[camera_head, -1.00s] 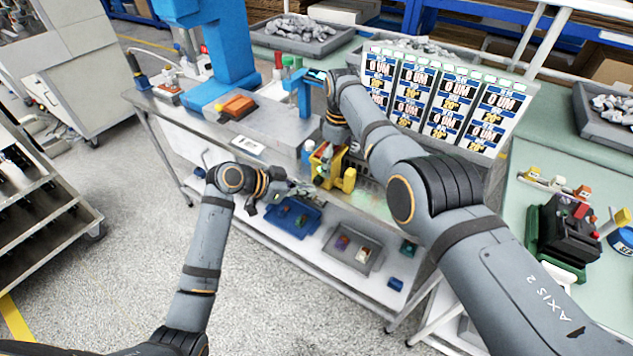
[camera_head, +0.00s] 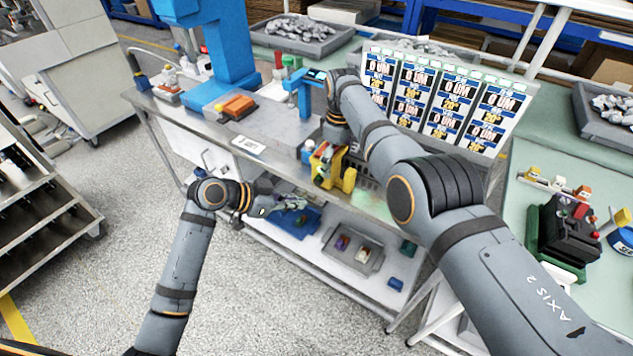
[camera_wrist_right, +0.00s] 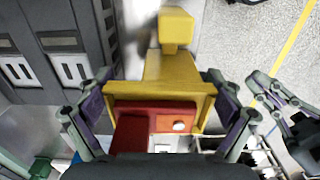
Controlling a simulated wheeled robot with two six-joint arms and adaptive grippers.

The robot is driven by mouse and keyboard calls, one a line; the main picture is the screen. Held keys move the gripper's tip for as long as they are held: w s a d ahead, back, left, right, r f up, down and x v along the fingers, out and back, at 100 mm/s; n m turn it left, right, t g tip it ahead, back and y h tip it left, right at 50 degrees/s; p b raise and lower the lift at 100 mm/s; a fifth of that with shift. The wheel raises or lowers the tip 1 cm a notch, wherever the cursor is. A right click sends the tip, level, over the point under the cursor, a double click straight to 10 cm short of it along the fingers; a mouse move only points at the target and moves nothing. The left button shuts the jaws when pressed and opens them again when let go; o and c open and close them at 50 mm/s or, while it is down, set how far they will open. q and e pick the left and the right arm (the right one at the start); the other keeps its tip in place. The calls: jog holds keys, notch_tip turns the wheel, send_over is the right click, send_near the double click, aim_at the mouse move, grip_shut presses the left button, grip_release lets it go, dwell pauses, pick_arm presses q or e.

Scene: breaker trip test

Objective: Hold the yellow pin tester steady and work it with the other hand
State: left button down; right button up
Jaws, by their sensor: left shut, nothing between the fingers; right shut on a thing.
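The yellow pin tester (camera_head: 325,163) is at the front edge of the metal bench in the head view. In the right wrist view the tester (camera_wrist_right: 168,70) shows a yellow body and a red part with a pale round button (camera_wrist_right: 179,126). My right gripper (camera_wrist_right: 160,112) is shut on it, one finger on each side; in the head view my right arm hides part of it. My left gripper (camera_head: 297,203) is shut and empty, left of and below the tester, apart from it. What seems to be its fingers also shows at the right wrist view's right edge (camera_wrist_right: 292,108).
A lower shelf holds a blue tray (camera_head: 292,226) and a grey tray (camera_head: 335,251). A blue stand (camera_head: 228,45), an orange block (camera_head: 237,107) and a label panel (camera_head: 445,105) are on the bench.

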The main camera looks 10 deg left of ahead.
jog(key=shift+f, duration=0.1)
jog(key=o, duration=1.2)
jog(key=shift+w, duration=0.1)
